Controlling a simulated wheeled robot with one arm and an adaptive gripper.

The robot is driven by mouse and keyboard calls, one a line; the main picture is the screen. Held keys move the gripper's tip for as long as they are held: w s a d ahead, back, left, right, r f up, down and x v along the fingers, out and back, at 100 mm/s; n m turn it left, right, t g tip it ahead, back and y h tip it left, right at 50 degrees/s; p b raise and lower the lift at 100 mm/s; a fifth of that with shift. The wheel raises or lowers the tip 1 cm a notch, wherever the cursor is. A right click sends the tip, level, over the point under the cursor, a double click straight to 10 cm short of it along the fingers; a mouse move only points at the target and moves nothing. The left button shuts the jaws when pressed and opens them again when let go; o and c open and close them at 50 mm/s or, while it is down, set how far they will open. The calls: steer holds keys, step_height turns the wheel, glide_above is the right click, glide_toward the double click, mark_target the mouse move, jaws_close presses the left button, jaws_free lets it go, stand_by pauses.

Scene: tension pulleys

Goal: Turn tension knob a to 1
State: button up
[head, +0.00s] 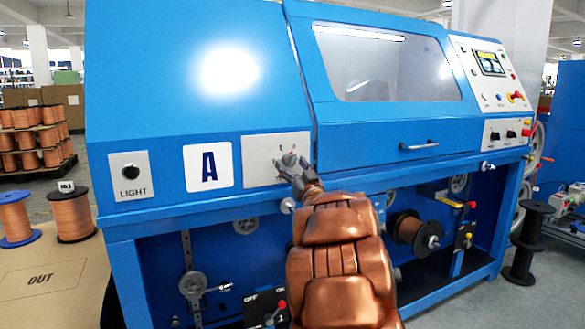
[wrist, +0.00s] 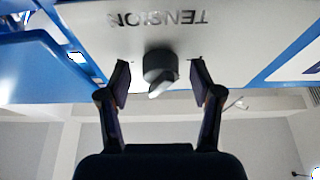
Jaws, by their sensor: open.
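My gripper (wrist: 158,82) is open, with one finger on each side of the knob and a gap on both sides. In the head view my gripper (head: 296,175) is at the knob and hides part of the plate, including some of its markings.
A light knob (head: 130,172) is at the machine's left. A window (head: 385,65) with a handle (head: 419,146) and a control panel (head: 490,70) are to the right. Below are a copper spool (head: 408,230) and pulleys (head: 193,285). More spools (head: 72,212) stand at left.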

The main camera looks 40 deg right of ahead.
steer(key=shift+c, duration=0.3)
steer(key=c, duration=1.1)
